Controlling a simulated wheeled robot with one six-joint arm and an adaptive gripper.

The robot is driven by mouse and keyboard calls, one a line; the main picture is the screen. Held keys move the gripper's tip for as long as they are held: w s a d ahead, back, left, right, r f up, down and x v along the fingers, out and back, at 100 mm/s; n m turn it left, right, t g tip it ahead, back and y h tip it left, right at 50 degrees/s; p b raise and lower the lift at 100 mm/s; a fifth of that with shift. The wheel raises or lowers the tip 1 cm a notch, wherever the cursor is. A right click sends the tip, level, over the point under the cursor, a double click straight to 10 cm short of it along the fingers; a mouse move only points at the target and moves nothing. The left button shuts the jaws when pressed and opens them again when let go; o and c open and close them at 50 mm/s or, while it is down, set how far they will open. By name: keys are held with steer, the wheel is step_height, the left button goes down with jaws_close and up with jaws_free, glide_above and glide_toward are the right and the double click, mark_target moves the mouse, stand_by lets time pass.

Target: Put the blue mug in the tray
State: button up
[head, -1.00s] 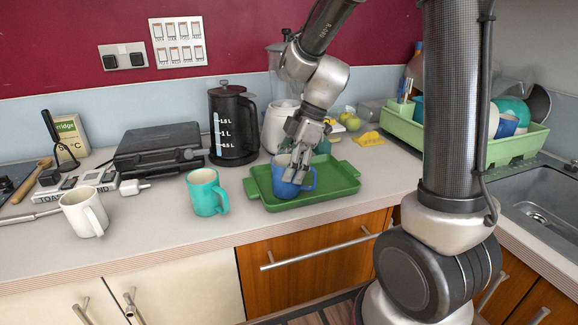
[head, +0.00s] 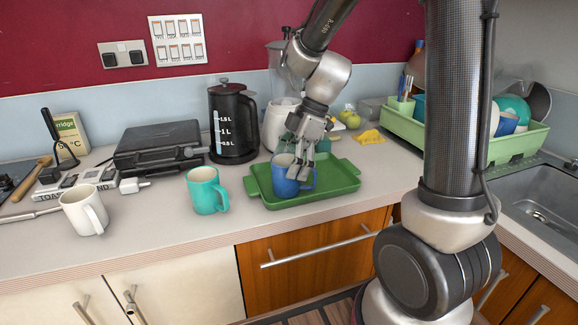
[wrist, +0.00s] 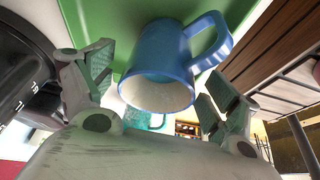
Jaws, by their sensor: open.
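The blue mug (head: 285,177) stands upright in the green tray (head: 340,184), near its left front part. In the wrist view the mug (wrist: 160,62) shows its pale inside and its handle, between my open fingers, with the tray (wrist: 105,20) behind it. My gripper (head: 300,172) is open just above the mug's rim at its right side in the head view. In the wrist view my gripper (wrist: 155,88) shows its two fingers apart on either side of the mug, with gaps between.
A teal mug (head: 206,191) stands left of the tray, and a white mug (head: 84,211) farther left. A black kettle (head: 232,125) and a white canister (head: 276,125) stand behind. A green dish rack (head: 510,148) is at the right by the sink (head: 545,205).

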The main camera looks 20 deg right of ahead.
steer(key=v, duration=1.1)
jaws_close()
stand_by(0.7)
steer(key=shift+r, duration=0.1)
stand_by(0.4)
steer(key=v, duration=1.2)
stand_by(0.7)
stand_by(0.4)
